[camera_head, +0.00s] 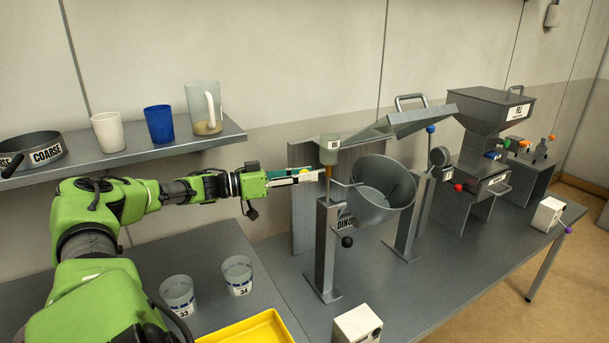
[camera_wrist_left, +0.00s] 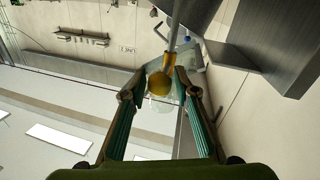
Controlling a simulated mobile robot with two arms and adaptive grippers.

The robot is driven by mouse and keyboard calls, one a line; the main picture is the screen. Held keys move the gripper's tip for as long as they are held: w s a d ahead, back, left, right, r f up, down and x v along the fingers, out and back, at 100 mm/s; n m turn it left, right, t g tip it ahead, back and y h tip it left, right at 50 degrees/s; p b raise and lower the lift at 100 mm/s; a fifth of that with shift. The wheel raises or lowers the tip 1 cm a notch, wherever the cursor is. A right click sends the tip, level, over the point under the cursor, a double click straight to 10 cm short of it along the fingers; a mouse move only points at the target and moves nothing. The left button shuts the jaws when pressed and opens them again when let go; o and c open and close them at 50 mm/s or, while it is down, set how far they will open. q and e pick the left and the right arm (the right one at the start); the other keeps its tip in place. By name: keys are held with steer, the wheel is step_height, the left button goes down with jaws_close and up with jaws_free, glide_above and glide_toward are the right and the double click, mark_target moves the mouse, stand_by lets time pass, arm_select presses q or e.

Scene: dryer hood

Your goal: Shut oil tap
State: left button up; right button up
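The oil hopper (camera_head: 329,149) is a small grey-green cup with a label on top of the left post of the drum stand. Below it is a tap pipe with an orange-yellow part. The tap's yellow ball handle (camera_wrist_left: 159,85) shows in the left wrist view, between the fingertips. My left gripper (camera_head: 305,176) reaches in from the left at the tap, its fingers spread on either side of the ball. A gap shows on the ball's right side; contact on the left is unclear. My right gripper is in neither view.
A tilting metal drum (camera_head: 383,190) hangs right of the left post, with a hinged hood (camera_head: 405,124) above. A wall shelf (camera_head: 160,144) holds cups and a jug. Two clear cups (camera_head: 237,275) and a yellow tray (camera_head: 250,329) stand on the near table.

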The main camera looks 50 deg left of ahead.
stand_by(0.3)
arm_select(q)
steer(key=v, duration=1.2)
steer(key=shift+a, duration=0.15)
steer(key=shift+w, duration=0.1)
